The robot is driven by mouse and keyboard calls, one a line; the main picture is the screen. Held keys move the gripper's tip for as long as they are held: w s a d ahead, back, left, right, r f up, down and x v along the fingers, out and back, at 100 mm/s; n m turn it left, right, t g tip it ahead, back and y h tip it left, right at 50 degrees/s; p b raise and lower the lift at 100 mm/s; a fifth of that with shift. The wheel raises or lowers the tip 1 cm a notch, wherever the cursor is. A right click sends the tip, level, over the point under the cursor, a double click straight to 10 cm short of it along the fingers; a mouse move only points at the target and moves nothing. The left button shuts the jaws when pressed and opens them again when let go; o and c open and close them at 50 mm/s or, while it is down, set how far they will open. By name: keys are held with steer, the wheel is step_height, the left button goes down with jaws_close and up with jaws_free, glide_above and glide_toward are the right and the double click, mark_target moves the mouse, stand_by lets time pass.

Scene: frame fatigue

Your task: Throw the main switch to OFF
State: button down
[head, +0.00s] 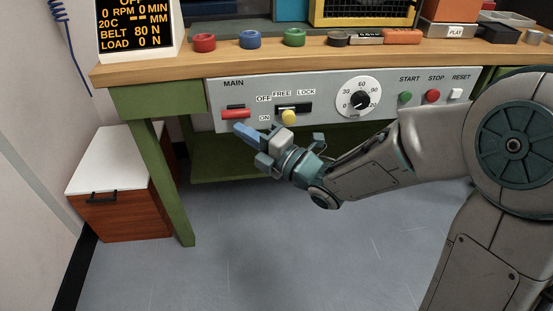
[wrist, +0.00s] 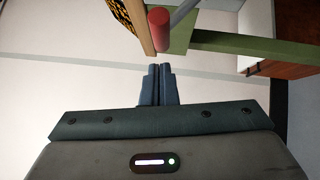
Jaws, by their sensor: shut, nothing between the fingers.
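The main switch (head: 236,114) is a red bar handle in a black slot at the left end of the grey panel, under the label MAIN. The handle sits low in its slot, nearer the level of the ON mark than the OFF mark. It also shows as a red cylinder in the wrist view (wrist: 159,30). My gripper (head: 241,130) is just below the handle. Its blue fingers are together in the wrist view (wrist: 158,70), with nothing between them. A small gap shows between fingertips and handle there; I cannot tell the exact distance.
The grey panel (head: 320,88) also carries a yellow-knobbed FREE/LOCK lever (head: 289,117), a dial (head: 358,98) and START, STOP and RESET buttons. The wooden bench top (head: 225,66) juts above it. A green leg (head: 168,185) and a white-topped cabinet (head: 110,160) stand lower left.

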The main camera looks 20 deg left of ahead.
steer(key=s+b+v, duration=0.1)
steer(key=b+v, duration=0.5)
steer(key=v, duration=0.5)
steer(key=w+d+r+m+t+h+p, duration=0.6)
steer(key=w+d+r+m+h+p, duration=0.3)
steer(key=p, duration=0.4)
steer(key=d+r+m+g+h+p, duration=0.1)
steer(key=d+r+m+h+p, duration=0.6)
steer(key=d+m+p, duration=0.3)
steer(key=s+d+r+m+g+h+p, duration=0.1)
steer(key=s+d+r+m+g+p, duration=0.1)
steer(key=s+r+m+g+p, duration=0.2)
steer(key=s+d+r+m+g+h+p, duration=0.1)
steer(key=s+d+r+m+g+p, duration=0.2)
steer(key=s+r+m+p, duration=0.6)
steer(key=shift+s+d+m+g+p, duration=0.3)
steer(key=shift+s+m+g+p, duration=0.7)
steer(key=shift+s+p, duration=1.55)
steer(key=shift+w+n+g+p, duration=0.3)
steer(key=shift+w+p, duration=0.1)
steer(key=shift+w, duration=0.05)
